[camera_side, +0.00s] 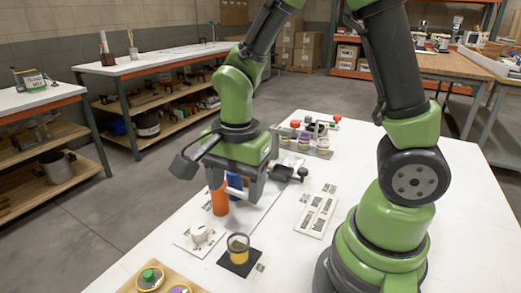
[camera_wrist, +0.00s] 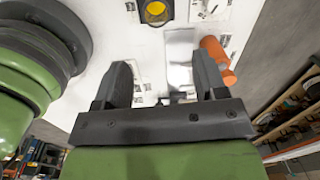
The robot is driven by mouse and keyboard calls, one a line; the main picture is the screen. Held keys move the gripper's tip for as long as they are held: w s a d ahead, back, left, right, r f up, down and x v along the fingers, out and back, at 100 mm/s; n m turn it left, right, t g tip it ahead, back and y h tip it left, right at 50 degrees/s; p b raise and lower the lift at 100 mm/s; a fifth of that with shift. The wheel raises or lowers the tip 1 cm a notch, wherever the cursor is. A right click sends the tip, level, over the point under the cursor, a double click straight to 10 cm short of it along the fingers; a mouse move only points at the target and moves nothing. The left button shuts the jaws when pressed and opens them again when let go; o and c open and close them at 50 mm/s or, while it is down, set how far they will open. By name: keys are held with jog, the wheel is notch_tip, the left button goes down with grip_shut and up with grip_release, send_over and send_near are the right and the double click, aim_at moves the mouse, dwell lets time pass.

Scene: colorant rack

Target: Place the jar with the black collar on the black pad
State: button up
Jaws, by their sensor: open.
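A clear jar with amber contents and a dark-looking collar (camera_side: 238,242) stands upright on the black pad (camera_side: 239,267) near the front of the white table. The jar also shows at the top of the wrist view (camera_wrist: 156,10), with the dark pad around it. My gripper (camera_side: 240,190) is above the table, behind the jar and apart from it. In the wrist view its two fingers are spread, with nothing held between them (camera_wrist: 163,78).
An orange cylinder (camera_side: 219,199) and a blue one (camera_side: 236,184) stand close to my gripper. A white object (camera_side: 199,232) sits left of the pad. A tray with gold-rimmed jars (camera_side: 151,279) is at the front edge. A rack (camera_side: 312,148) holds several containers behind.

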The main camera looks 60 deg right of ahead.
jog(key=s+r+n+t+y, duration=0.1)
jog(key=s+r+n+t, duration=0.5)
jog(key=s+r+n, duration=0.3)
jog(key=shift+d+r+n+t+y, duration=0.35)
jog(key=shift+r+n, duration=1.55)
jog(key=shift+r, duration=0.95)
